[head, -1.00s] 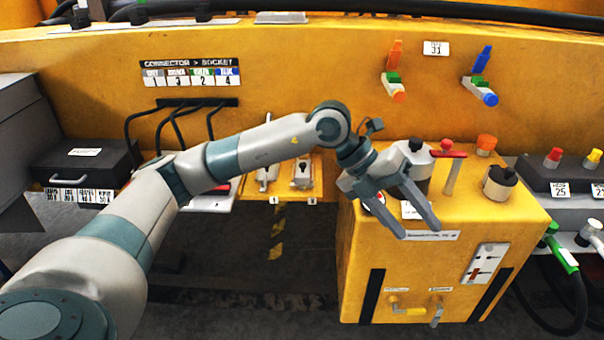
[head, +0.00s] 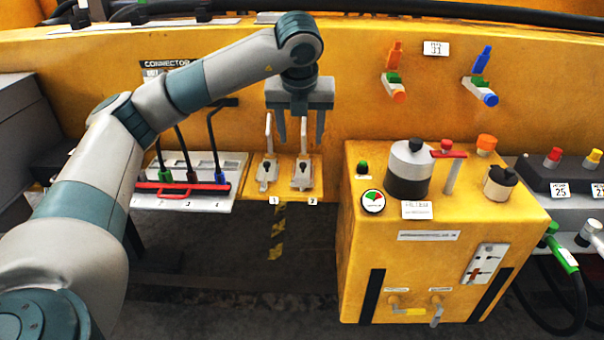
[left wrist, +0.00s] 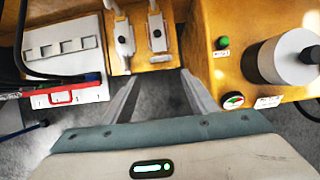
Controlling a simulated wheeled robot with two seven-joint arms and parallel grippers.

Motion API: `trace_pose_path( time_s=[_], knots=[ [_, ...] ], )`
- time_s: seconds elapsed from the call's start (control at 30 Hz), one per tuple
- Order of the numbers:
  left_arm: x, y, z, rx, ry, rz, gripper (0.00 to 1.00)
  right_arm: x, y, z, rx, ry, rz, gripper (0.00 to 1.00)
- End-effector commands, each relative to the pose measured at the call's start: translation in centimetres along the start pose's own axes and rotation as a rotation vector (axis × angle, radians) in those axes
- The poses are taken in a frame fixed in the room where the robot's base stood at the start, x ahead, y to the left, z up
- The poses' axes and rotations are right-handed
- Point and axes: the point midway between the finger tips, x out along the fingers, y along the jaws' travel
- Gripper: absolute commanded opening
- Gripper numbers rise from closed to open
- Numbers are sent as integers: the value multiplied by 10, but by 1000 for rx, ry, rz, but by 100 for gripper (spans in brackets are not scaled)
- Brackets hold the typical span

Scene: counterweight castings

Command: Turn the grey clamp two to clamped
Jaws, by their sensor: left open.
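The grey clamp two (head: 302,176) stands on a small yellow shelf above the label 2, with its lever upright. Clamp two also shows in the left wrist view (left wrist: 157,38), ahead of the fingers. Grey clamp one (head: 266,174) stands to its left, with its lever also upright. My left gripper (head: 300,143) is open and empty, pointing down. In the head view its fingers appear either side of clamp two's lever; no contact is visible. The left gripper's fingers also show in the left wrist view (left wrist: 160,76). My right gripper is not in view.
A yellow box (head: 450,250) with a grey cylinder (head: 408,170) and gauge (head: 373,201) stands close on the right. A connector panel with a red bar (head: 182,187) lies left of the clamps. The yellow wall is behind; dark floor shows below.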

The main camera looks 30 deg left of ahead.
Motion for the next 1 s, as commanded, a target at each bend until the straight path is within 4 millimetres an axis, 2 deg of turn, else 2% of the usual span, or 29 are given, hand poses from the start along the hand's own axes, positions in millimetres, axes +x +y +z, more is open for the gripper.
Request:
trace_pose_path(
  time_s=[0.17,0.37,1.0],
  knots=[
    [8,0,0,0,2,0,53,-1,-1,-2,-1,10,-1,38],
    [31,1,0,1,3,2,53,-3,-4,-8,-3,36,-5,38],
    [142,0,0,0,4,1,53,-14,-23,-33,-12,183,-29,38]
  ],
)
